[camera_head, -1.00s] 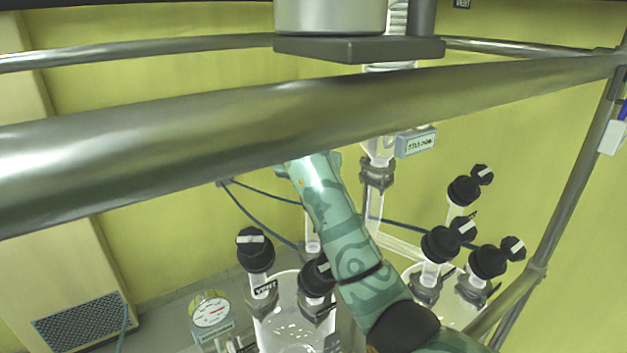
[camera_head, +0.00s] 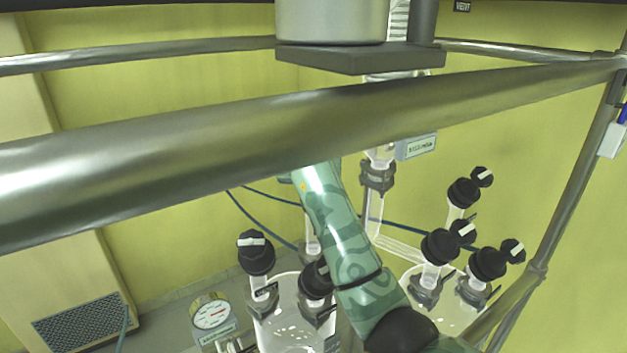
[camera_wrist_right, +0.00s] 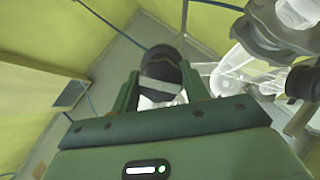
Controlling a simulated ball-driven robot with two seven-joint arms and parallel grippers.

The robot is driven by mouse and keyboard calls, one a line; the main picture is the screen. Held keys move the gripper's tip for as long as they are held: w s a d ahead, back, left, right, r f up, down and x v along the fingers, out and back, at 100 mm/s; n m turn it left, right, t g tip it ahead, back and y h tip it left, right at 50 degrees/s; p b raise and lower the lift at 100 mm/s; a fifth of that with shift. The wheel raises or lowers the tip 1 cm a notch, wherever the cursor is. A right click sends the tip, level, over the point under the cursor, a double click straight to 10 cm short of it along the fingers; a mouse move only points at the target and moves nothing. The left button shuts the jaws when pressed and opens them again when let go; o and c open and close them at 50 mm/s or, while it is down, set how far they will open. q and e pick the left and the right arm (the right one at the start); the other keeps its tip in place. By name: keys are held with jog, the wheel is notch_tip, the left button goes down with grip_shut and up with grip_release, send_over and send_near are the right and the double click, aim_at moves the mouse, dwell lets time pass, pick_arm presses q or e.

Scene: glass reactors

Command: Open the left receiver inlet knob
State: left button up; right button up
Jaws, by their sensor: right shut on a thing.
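In the right wrist view my right gripper (camera_wrist_right: 160,82) is shut on a black knob (camera_wrist_right: 160,66) with a pale band across its face, one finger on each side. In the head view my right arm (camera_head: 345,240) rises from the lower right, and its gripper and the held knob are hidden behind the thick metal bar. The left glass receiver (camera_head: 285,322) stands below, with a black vent knob (camera_head: 256,252) at its left and another black knob (camera_head: 315,282) beside my arm. A glass tube (camera_head: 312,235) rises behind the receiver. My left gripper is not in view.
The thick metal bar (camera_head: 200,145) crosses the head view in front of the arm. Several black knobs (camera_head: 438,245) top the right receiver (camera_head: 455,320). A round gauge (camera_head: 211,312) stands left of the left receiver. Blue hoses (camera_head: 265,225) run behind.

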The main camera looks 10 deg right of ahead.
jog(key=n+y+p, duration=0.1)
jog(key=n+p, duration=0.1)
jog(key=n, duration=0.2)
jog(key=shift+r, duration=0.15)
jog(key=n+y+p, duration=0.1)
jog(key=n+p, duration=0.1)
jog(key=n, duration=0.5)
jog(key=shift+y+p, duration=0.3)
jog(key=shift+p, duration=0.05)
jog(key=n, duration=0.3)
jog(key=shift+g+y, duration=0.3)
jog(key=shift+g, duration=0.1)
jog(key=n, duration=0.4)
jog(key=shift+g, duration=0.4)
jog(key=n+g, duration=0.1)
jog(key=n, duration=0.4)
jog(key=shift+n, duration=0.4)
jog(key=n+g, duration=0.1)
jog(key=n, duration=0.4)
jog(key=shift+n+g+h, duration=0.5)
jog(key=shift+n+g, duration=0.1)
jog(key=shift+n, duration=1.9)
